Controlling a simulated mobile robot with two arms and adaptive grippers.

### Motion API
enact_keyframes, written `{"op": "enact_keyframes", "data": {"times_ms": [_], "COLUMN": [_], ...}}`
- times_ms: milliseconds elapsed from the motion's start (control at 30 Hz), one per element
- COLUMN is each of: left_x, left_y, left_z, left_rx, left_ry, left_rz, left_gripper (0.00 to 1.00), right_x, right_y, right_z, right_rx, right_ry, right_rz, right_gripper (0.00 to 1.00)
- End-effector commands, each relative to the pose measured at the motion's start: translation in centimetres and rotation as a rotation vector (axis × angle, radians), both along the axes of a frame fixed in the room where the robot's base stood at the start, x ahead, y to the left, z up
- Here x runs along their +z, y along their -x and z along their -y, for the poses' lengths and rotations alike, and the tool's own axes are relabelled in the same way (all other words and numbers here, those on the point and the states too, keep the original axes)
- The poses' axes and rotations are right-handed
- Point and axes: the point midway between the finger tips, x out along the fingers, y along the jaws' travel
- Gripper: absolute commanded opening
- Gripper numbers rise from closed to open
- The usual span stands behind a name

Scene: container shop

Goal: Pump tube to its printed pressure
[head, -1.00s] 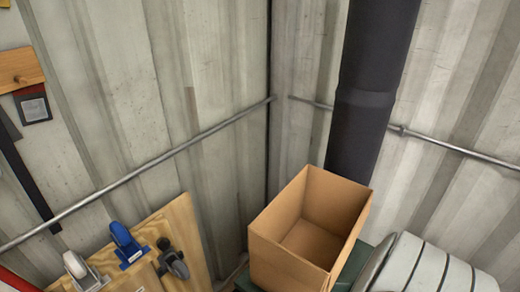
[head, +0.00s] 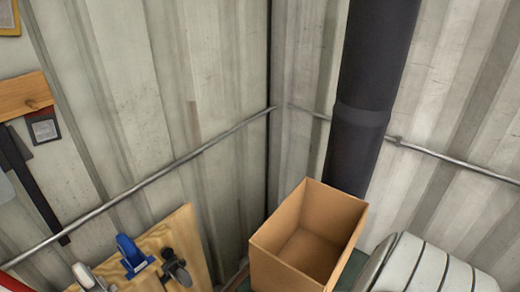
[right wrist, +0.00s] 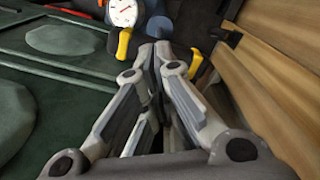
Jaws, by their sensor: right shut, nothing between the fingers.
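In the right wrist view, a round white pressure gauge (right wrist: 124,12) with a red needle shows at the top edge, partly cut off. Its reading is too small to tell. A yellow grip (right wrist: 124,43) on a dark part is just below it. My right gripper (right wrist: 155,52) is shut and empty, with its fingertips just right of the yellow grip in the picture; I cannot tell whether they touch. I cannot make out a tube or its printed pressure. My left gripper is not in view.
A cardboard box (head: 292,267) stands open in the corner beside a grey ribbed cylinder (head: 430,262). A plywood board (head: 190,235) holds a blue clamp (head: 133,257). A dark pipe (head: 362,100) runs along the wall. A wooden block (right wrist: 275,85) borders my right gripper.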

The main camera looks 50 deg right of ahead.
Motion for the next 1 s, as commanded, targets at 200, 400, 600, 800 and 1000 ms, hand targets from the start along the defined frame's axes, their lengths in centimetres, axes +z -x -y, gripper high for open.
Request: {"op": "enact_keyframes", "data": {"times_ms": [200, 400, 600, 800, 1000], "left_x": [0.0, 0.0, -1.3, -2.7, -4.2], "left_y": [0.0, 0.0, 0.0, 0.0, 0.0], "left_z": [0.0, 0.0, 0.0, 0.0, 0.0], "left_rx": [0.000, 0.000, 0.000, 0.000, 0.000], "left_ry": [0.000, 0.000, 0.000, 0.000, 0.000], "left_rz": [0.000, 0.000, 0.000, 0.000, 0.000], "left_gripper": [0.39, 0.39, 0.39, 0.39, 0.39], "right_x": [0.0, 0.0, -1.5, -3.4, -5.2], "right_y": [0.0, 0.0, 0.0, 0.0, 0.0], "right_z": [0.0, 0.0, 0.0, 0.0, 0.0], "right_rx": [0.000, 0.000, 0.000, 0.000, 0.000], "right_ry": [0.000, 0.000, 0.001, 0.001, 0.000], "right_rz": [0.000, 0.000, -0.001, -0.001, 0.000], "right_gripper": [0.00, 0.00, 0.00, 0.00, 0.00]}}
